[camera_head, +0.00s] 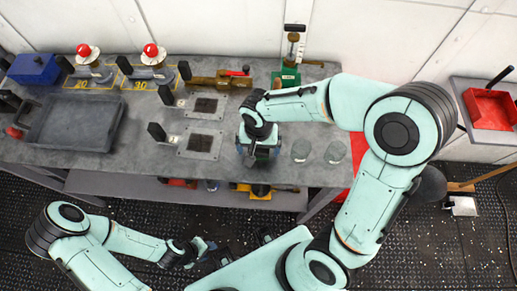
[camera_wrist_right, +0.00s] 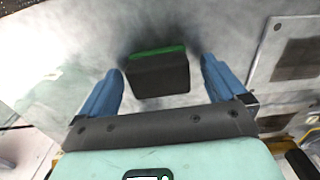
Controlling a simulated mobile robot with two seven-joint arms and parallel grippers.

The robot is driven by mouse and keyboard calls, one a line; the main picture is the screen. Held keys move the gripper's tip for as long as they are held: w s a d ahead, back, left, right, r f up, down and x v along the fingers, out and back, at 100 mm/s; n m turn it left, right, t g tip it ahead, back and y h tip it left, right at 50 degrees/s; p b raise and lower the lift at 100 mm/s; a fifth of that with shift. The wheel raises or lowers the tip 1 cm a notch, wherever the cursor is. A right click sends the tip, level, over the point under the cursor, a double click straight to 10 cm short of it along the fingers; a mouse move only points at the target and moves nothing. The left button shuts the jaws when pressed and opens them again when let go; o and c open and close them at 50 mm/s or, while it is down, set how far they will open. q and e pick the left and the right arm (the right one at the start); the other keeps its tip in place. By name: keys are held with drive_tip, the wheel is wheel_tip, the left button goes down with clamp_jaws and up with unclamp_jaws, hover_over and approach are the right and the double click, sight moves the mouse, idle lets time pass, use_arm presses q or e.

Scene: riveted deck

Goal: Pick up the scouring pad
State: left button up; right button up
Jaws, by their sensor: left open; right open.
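The scouring pad (camera_wrist_right: 157,78) shows in the right wrist view as a dark block with a green strip along its far edge, resting on the grey worktop. My right gripper (camera_wrist_right: 160,66) is open, with one blue finger on each side of the pad and a gap to each. In the head view my right gripper (camera_head: 261,155) points down over the worktop and hides the pad. My left gripper (camera_head: 207,249) is open and empty, low in front of the bench, away from the pad.
Two glass jars (camera_head: 301,150) (camera_head: 335,152) stand just right of my right gripper. Dark square plates (camera_head: 201,143) are set in the bench to its left. A grey tray (camera_head: 73,122), a blue box (camera_head: 34,69) and red-knobbed devices (camera_head: 153,53) are further left. A green-based tool (camera_head: 290,76) stands behind.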

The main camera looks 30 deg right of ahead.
drive_tip(key=shift+f, duration=0.15)
drive_tip(key=c, duration=1.1)
use_arm(q)
drive_tip(key=w+r+p, duration=0.2)
drive_tip(key=r, duration=0.1)
drive_tip(key=shift+w+r+p, duration=0.1)
drive_tip(key=shift+r+p, duration=0.05)
drive_tip(key=shift+p, duration=0.15)
use_arm(e)
wheel_tip(320, 180, up, 20)
drive_tip(key=shift+r, duration=0.1)
drive_tip(key=shift+o, duration=0.6)
